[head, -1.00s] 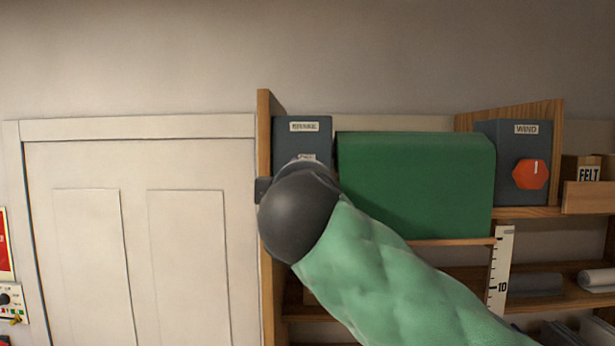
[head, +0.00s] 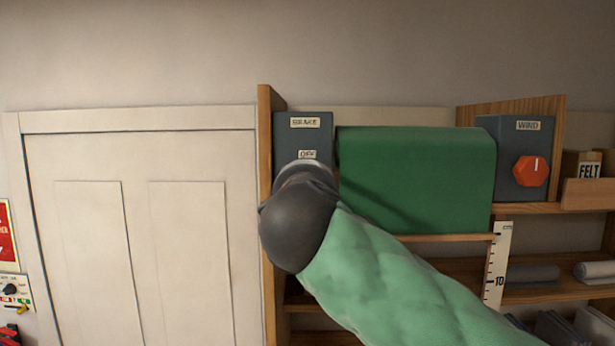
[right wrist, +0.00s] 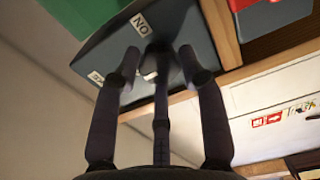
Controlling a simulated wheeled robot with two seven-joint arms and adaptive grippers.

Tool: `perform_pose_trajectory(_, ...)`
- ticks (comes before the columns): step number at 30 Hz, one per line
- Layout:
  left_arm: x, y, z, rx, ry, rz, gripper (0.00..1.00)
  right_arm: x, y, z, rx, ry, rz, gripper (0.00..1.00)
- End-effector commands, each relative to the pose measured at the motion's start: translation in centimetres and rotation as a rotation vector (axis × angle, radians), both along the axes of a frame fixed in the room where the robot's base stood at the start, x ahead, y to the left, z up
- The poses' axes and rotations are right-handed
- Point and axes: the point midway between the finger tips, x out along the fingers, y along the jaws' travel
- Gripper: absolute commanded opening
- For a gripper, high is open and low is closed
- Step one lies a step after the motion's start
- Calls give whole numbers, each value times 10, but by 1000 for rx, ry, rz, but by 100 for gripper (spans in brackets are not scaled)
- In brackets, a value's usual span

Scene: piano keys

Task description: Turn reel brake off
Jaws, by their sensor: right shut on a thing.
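The brake box (head: 303,138), dark blue-grey with a BRAKE label and an OFF label below it, stands at the shelf's left end in the head view. In the right wrist view the box (right wrist: 110,52) appears turned over, with an ON label (right wrist: 140,25) near its edge. My right gripper (right wrist: 160,65) is at the box face, its dark fingers shut on the brake control. The control is almost wholly hidden by the fingers; only a pale bit shows, so its setting cannot be read. In the head view my right wrist covers the box's lower part. My left gripper is not in view.
A green box (head: 415,180) stands right beside the brake box. Further right are a WIND box (head: 510,150) with a red knob (head: 530,171) and a FELT box (head: 589,170). A wooden side board (head: 266,150) and a white door (head: 140,210) lie to the left.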

Motion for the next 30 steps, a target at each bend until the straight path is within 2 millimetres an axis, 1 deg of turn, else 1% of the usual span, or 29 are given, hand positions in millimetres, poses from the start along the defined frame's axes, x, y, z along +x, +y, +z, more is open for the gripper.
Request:
perform_pose_trajectory(11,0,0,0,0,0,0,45,0,2,0,-7,-1,4,9)
perform_pose_trajectory(12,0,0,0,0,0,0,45,0,2,0,-7,-1,4,44)
perform_pose_trajectory(14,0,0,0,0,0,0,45,0,2,0,-6,-1,4,61)
perform_pose_trajectory(15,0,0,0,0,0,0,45,0,2,-1,-6,0,4,64)
perform_pose_trajectory(25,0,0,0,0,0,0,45,-1,1,-1,-5,1,2,64)
perform_pose_trajectory(28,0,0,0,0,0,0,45,-7,2,0,-5,0,3,64)
perform_pose_trajectory(30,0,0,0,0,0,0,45,-16,2,0,-5,1,3,64)
